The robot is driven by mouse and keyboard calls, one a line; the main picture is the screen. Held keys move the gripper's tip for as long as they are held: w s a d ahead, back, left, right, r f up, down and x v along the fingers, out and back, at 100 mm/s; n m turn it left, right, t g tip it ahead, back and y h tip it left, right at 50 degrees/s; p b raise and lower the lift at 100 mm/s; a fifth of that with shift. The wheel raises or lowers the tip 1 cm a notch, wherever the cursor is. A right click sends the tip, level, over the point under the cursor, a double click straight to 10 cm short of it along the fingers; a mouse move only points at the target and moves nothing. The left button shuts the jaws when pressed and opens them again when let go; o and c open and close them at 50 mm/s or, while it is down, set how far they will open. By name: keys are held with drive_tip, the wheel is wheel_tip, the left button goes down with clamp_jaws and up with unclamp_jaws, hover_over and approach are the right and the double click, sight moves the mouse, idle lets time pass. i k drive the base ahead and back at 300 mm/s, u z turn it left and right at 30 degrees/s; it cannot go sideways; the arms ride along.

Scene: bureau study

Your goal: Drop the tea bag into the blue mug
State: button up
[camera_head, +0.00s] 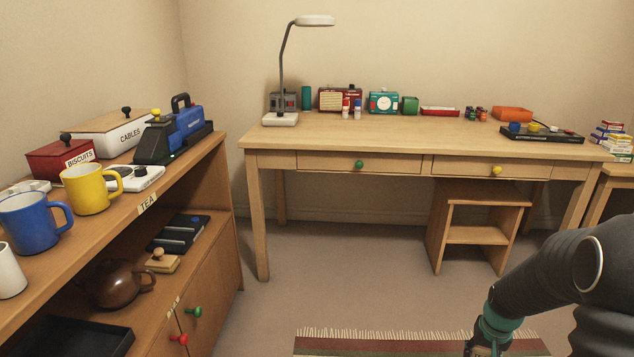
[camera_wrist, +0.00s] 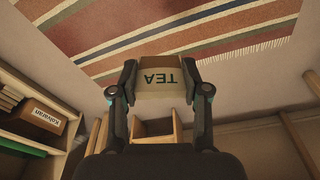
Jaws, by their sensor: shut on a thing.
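The blue mug (camera_head: 30,224) stands upright on the wooden cabinet top at the left in the head view, its handle towards the right. My gripper (camera_wrist: 160,80) is shut on a tan box marked TEA (camera_wrist: 161,90), with one finger on each side. The lettering appears upside down in the wrist view. The box is held above the floor, well away from the mug. In the head view my arm is at the lower right and the fingers are not clearly visible. I cannot make out a tea bag in either view.
A yellow mug (camera_head: 90,188) stands beside the blue one, with a white cup (camera_head: 9,272) in front. The cabinet edge has a TEA label (camera_head: 147,203). A red biscuits box (camera_head: 60,160) stands behind. A desk (camera_head: 420,135) is at the back; a striped rug (camera_head: 400,345) lies on the floor.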

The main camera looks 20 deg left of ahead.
sight(26, 217)
drive_tip(key=z, duration=0.05)
drive_tip(key=k, duration=0.7)
drive_tip(key=u, duration=1.6)
